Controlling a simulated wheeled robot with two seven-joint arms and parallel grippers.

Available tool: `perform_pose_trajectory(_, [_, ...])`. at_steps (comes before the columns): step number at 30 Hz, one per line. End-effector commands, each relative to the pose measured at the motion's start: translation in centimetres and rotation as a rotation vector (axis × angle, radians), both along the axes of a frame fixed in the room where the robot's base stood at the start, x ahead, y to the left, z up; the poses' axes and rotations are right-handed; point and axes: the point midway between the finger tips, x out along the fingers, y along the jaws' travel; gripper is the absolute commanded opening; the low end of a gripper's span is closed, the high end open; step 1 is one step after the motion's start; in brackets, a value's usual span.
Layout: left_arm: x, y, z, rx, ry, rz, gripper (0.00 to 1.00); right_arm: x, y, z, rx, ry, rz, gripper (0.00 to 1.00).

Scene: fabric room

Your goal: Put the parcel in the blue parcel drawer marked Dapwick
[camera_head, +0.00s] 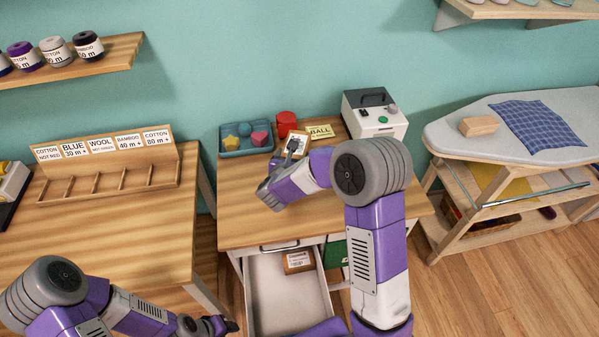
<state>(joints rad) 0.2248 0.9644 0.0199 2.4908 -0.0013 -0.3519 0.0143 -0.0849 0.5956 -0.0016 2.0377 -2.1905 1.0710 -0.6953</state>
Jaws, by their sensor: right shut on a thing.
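My right gripper (291,150) is over the back of the middle table, shut on a small brown parcel (299,139) with a white label. The label is too small to read. Below the table top, a drawer with a pale interior (280,300) is pulled open. A brown labelled box (298,261) lies at its back.
The middle table (235,215) holds a blue tray (230,151) of shapes, a red cylinder (287,122), a "BALL" card (321,131) and a grey-white box (376,113). A green drawer front (336,255) is beside the open drawer. A sorting rack (108,185) stands left, an ironing board (450,137) right.

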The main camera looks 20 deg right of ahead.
Motion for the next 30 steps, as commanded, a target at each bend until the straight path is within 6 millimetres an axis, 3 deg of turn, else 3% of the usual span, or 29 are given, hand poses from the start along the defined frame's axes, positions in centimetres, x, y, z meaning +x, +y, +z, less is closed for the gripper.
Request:
perform_pose_trajectory(1, [0.0, 0.0, -0.5, 0.000, 0.000, 0.000, 0.43, 0.0, 0.0, -1.1, -0.001, 0.000, 0.000, 0.46])
perform_pose_trajectory(8, [0.0, 0.0, -1.0, 0.000, 0.000, 0.000, 0.43, 0.0, 0.0, -2.8, -0.001, -0.002, 0.001, 0.46])
perform_pose_trajectory(14, [0.0, 0.0, -1.9, 0.000, 0.000, 0.000, 0.43, 0.0, 0.0, -5.6, -0.001, -0.001, 0.002, 0.46])
perform_pose_trajectory(26, [0.0, 0.0, -2.3, 0.000, 0.000, 0.000, 0.43, 0.0, 0.0, -6.0, 0.000, -0.003, 0.001, 0.46])
perform_pose_trajectory(27, [0.0, 0.0, -2.3, 0.000, 0.000, 0.000, 0.43, 0.0, 0.0, -6.1, -0.001, -0.002, 0.002, 0.84])
perform_pose_trajectory(30, [0.0, 0.0, -2.2, 0.000, 0.000, 0.000, 0.43, 0.0, 0.0, -6.0, -0.001, -0.002, 0.002, 0.99])
